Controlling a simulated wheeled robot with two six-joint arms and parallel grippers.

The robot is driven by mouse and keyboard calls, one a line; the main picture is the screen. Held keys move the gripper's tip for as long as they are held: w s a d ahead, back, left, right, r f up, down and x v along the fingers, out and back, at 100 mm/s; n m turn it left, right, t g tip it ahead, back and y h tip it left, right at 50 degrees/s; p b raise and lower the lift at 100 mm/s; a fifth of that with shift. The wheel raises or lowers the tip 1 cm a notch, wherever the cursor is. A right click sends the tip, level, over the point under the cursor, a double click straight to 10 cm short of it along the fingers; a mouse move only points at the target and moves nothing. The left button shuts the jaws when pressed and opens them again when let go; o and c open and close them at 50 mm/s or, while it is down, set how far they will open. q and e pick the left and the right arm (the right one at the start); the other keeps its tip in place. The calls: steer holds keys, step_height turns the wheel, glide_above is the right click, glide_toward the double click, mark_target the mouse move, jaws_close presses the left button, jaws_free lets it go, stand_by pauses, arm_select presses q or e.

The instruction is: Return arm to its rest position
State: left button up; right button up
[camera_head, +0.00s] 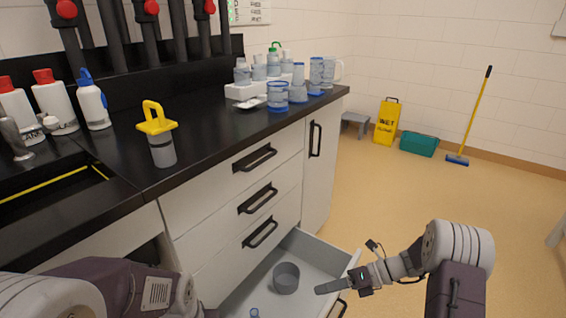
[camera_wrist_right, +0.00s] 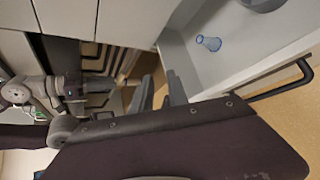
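My right arm (camera_head: 455,262) comes in from the right in the head view, held low in front of the open drawer. Its gripper (camera_head: 322,289) is by the drawer's front edge and holds nothing. In the right wrist view the two dark fingers (camera_wrist_right: 159,78) stand apart with an empty gap between them. My left arm (camera_head: 110,290) fills the bottom left of the head view, and its fingers are hidden there. The left arm also shows at the left of the right wrist view (camera_wrist_right: 45,92), too small to tell its finger opening.
The open drawer (camera_head: 322,262) holds a grey round container (camera_head: 286,278) and a small blue glass piece (camera_wrist_right: 208,43). A yellow-topped jar (camera_head: 160,140) stands on the black counter (camera_head: 210,120) near its front edge.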

steer(key=s+a+r+n+g+h, duration=0.2)
steer(key=s+a+r+n+h, duration=0.25)
steer(key=s+n, duration=0.35)
steer(key=s+d+f+n+t+h, duration=0.1)
steer(key=s+d+n+h, duration=0.7)
steer(key=n, duration=0.9)
step_height(320, 180, up, 37)
steer(key=w+d+n+t+p, duration=0.1)
steer(key=n+p, duration=0.4)
steer(key=p, duration=3.4)
steer(key=shift+w+d+r+n+t, duration=0.2)
steer(key=shift+d+n+t, duration=0.1)
steer(key=shift+d, duration=0.15)
steer(key=shift+s+f+y, duration=0.1)
steer(key=shift+y, duration=0.15)
